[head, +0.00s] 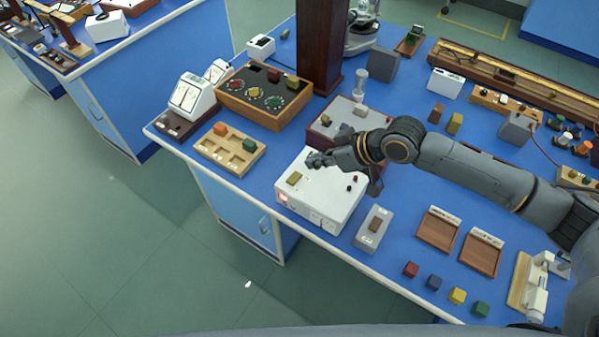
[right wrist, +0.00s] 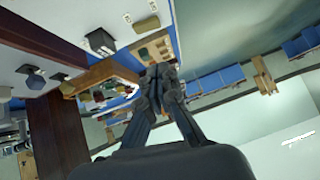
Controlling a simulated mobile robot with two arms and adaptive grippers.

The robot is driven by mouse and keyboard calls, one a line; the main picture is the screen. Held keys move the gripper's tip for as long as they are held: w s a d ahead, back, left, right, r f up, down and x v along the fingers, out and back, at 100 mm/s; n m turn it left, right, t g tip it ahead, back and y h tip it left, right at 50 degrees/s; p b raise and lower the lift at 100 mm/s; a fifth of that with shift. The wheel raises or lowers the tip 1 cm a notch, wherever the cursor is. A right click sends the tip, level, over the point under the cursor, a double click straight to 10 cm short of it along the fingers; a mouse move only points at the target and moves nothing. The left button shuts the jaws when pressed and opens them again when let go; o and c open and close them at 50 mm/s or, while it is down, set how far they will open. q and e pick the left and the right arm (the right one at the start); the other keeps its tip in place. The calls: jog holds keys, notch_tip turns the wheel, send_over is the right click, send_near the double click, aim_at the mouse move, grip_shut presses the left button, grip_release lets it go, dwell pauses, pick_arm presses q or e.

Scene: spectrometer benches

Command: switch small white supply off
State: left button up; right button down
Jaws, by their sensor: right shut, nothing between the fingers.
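A white supply box (head: 335,208) stands near the bench's front edge in the head view. Its front face has a lit red switch (head: 284,197) at the left end, and its top carries a tan block and small dark and red terminals. My right gripper (head: 314,160) is shut and empty, over the back left part of the box; I cannot tell whether it touches. In the right wrist view my closed fingers (right wrist: 161,76) point away from the camera, beside a pale panel with a black part (right wrist: 100,41). My left gripper is not in view.
A wooden sorting tray (head: 230,150) and a wood-framed dial box (head: 264,96) stand left of and behind the supply. A grey box (head: 373,228) is close on its right. Several coloured cubes (head: 433,282) lie along the front edge. A dark column (head: 321,45) rises behind.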

aim_at(289, 178)
jog(key=p+x, duration=0.1)
jog(key=x, duration=0.4)
jog(key=shift+w+a+f, duration=0.15)
jog(key=shift+a+f, duration=0.05)
jog(key=shift+a, duration=0.15)
jog(key=shift+s+f+p, duration=0.15)
jog(key=shift+f+p, duration=0.25)
jog(key=shift+f, duration=0.6)
jog(key=shift+s+f+p, duration=0.15)
jog(key=shift+f+p, duration=0.2)
jog(key=shift+f, duration=0.7)
jog(key=shift+w+f, duration=0.1)
